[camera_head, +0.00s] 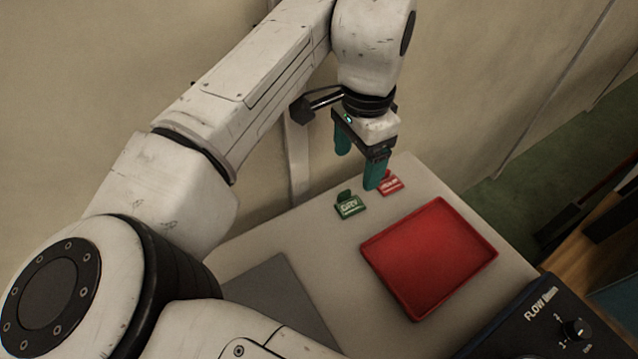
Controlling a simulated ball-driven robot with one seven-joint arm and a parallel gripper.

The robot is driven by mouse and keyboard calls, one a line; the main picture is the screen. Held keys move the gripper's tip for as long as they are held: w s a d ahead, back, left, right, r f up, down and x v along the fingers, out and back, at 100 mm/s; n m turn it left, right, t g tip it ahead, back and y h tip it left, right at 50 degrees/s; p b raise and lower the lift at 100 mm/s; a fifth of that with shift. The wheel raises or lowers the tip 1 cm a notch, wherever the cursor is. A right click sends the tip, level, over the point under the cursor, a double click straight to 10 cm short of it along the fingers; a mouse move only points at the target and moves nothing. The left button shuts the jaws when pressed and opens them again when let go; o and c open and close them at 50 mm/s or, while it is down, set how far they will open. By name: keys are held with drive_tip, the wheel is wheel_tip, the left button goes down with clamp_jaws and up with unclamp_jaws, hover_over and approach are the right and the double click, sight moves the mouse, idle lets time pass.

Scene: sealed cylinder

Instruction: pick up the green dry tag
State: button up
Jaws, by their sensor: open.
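The green dry tag (350,207) lies on the pale table toward its back edge, with white lettering on its face and a raised green part at its far side. My gripper (358,166) hangs over the back of the table with its two teal fingers pointing down. It is open with nothing visible between the fingers. The fingertips look above and just behind the green tag, apart from it. The right finger partly covers a red tag (392,187) to the right of the green one.
A red tray (428,262), empty, lies in front of the tags. A grey flat panel (283,300) is at the table's left front. A dark box with a knob, marked FLOW (555,325), stands at the lower right. Bare table surrounds the green tag.

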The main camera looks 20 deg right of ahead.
hover_over(349, 204)
drive_tip(key=f, duration=0.5)
drive_tip(key=shift+w+a, duration=0.1)
drive_tip(key=shift+w, duration=0.15)
drive_tip(key=shift+s+f+b, duration=0.15)
drive_tip(key=shift+f+b, duration=0.1)
drive_tip(key=shift+f, duration=1.2)
drive_tip(key=shift+s+f+b, duration=0.1)
drive_tip(key=shift+f+b, duration=0.15)
drive_tip(key=shift+f, duration=1.2)
drive_tip(key=shift+c, duration=0.2)
drive_tip(key=c, duration=1.1)
drive_tip(key=shift+r, duration=0.15)
